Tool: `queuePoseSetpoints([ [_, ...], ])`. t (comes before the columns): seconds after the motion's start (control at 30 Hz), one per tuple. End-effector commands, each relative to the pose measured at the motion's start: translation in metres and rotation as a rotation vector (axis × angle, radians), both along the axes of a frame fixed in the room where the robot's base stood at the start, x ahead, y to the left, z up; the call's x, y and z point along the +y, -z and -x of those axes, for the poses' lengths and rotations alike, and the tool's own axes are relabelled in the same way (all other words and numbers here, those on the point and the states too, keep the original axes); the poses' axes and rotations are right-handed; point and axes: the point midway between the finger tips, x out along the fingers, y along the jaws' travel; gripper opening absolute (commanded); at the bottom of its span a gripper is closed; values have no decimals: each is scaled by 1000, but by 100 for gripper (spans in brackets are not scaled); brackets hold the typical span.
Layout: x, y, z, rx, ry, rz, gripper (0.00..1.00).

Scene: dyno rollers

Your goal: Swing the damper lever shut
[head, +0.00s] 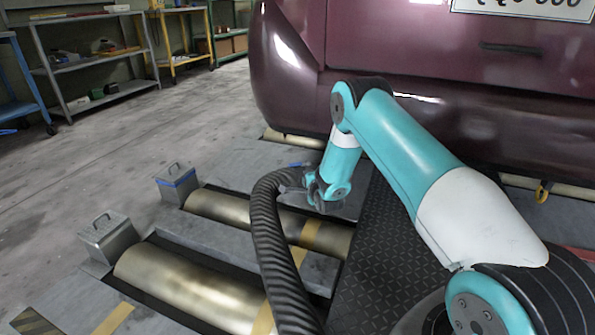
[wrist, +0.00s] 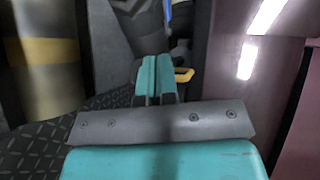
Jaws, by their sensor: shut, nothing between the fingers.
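A yellow loop-shaped piece (wrist: 184,75) shows just right of the fingertips in the wrist view. I cannot tell whether it is the damper lever or whether my fingers touch it. A thin blue piece (wrist: 168,12) stands beyond the fingertips at the top of that view. My gripper (wrist: 155,64) has its two teal fingers together with nothing between them. In the head view my arm reaches down to the end of the dark ribbed hose (head: 268,225), close behind the car. The wrist and hose end hide the lever area there.
The maroon car's rear bumper (head: 470,125) is close to my arm and also fills the right of the wrist view. Brass rollers (head: 185,285) and two grey weights with handles (head: 108,238) lie to the left. Shelves (head: 95,70) stand far left; the floor between is clear.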

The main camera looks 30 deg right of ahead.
Motion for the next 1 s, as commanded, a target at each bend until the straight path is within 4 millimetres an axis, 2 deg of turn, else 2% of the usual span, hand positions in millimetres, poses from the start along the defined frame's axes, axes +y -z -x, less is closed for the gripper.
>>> queuePoseSetpoints([
  [0.23,0,0,-1,2,-1,0,0],
  [0.37,-2,6,-11,0,-1,0,0],
  [0.8,-23,35,-92,-1,-2,2,0],
  [1.0,-30,34,-120,1,-1,0,0],
])
